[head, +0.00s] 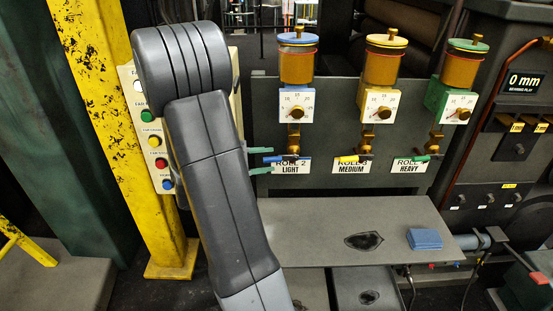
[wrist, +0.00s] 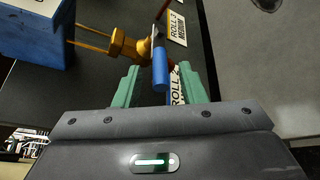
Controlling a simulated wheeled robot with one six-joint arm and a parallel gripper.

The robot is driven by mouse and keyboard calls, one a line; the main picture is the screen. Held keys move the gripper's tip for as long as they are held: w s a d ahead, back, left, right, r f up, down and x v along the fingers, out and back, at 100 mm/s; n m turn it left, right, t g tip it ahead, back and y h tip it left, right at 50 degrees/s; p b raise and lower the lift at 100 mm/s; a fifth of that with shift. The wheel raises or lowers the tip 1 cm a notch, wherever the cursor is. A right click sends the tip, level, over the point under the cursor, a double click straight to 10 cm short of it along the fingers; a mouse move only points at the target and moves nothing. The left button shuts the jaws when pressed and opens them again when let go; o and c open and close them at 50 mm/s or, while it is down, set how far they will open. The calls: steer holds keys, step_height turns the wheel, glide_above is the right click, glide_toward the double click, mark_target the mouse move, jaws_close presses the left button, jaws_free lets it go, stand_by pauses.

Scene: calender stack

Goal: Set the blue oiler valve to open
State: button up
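The blue oiler (head: 297,64) is the left one of three on the dark panel, with a blue-rimmed cup and a white dial. Its valve (head: 293,141) is brass, with a blue lever (head: 284,158) lying about level and pointing left in the head view. My gripper (head: 272,160) is open, coming from the left, with one teal finger above the lever's end and one below. In the wrist view, the blue lever (wrist: 160,70) stands between the two spread fingertips (wrist: 160,76), with visible gaps on both sides. Contact is not seen.
The yellow oiler (head: 381,66) and green oiler (head: 461,66) stand to the right, with yellow (head: 349,159) and green (head: 415,158) levers. The roll 2 label (head: 291,168) hangs behind the blue lever. A grey shelf (head: 320,225) below holds a blue cloth (head: 425,239). A button panel (head: 153,140) is left.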

mark_target(278, 159)
steer(key=shift+x, duration=2.1)
steer(key=shift+s, duration=0.15)
jaws_close()
